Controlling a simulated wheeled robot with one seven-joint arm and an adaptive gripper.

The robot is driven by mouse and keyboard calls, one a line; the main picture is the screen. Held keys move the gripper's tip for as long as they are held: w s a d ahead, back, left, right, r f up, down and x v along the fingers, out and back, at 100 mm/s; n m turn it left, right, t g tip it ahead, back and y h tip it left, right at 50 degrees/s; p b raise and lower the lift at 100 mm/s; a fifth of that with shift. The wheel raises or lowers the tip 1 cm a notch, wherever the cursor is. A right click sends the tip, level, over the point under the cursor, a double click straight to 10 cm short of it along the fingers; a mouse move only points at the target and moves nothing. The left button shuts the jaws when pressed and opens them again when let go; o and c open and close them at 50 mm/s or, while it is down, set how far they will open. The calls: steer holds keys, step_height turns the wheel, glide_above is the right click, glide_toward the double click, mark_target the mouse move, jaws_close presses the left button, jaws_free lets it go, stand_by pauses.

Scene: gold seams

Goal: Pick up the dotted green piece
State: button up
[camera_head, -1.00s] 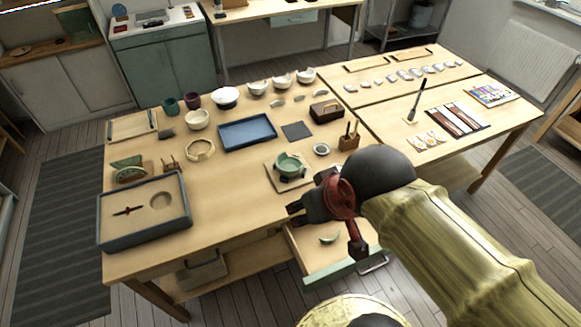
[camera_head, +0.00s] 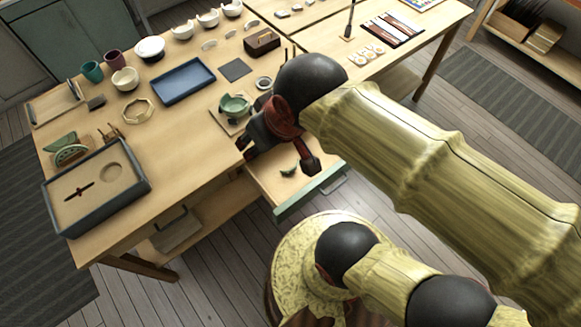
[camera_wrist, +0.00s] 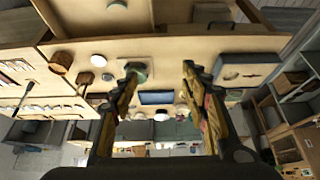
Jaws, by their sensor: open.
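On the left of the worktable, behind the grey box, stand green pieces. One (camera_head: 71,154) has a pale dotted-looking pattern; a plainer green piece (camera_head: 61,141) is beside it. Another small green piece (camera_head: 288,171) lies in the open drawer (camera_head: 285,190); its surface is too small to tell if it is dotted. My gripper (camera_head: 248,145) is by the table's front edge, beside the drawer and in front of the green bowl (camera_head: 234,105). In the wrist view my gripper (camera_wrist: 160,80) has its fingers wide apart, with nothing between them.
A grey-rimmed box (camera_head: 141,178) with a dark tool inside is at the table's front left. A blue tray (camera_head: 183,82), an octagonal ring (camera_head: 137,112) and several bowls stand farther back. A dark wooden box (camera_head: 262,40) is at the right. The table's middle front is clear.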

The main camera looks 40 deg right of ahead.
steer(key=shift+c, duration=0.4)
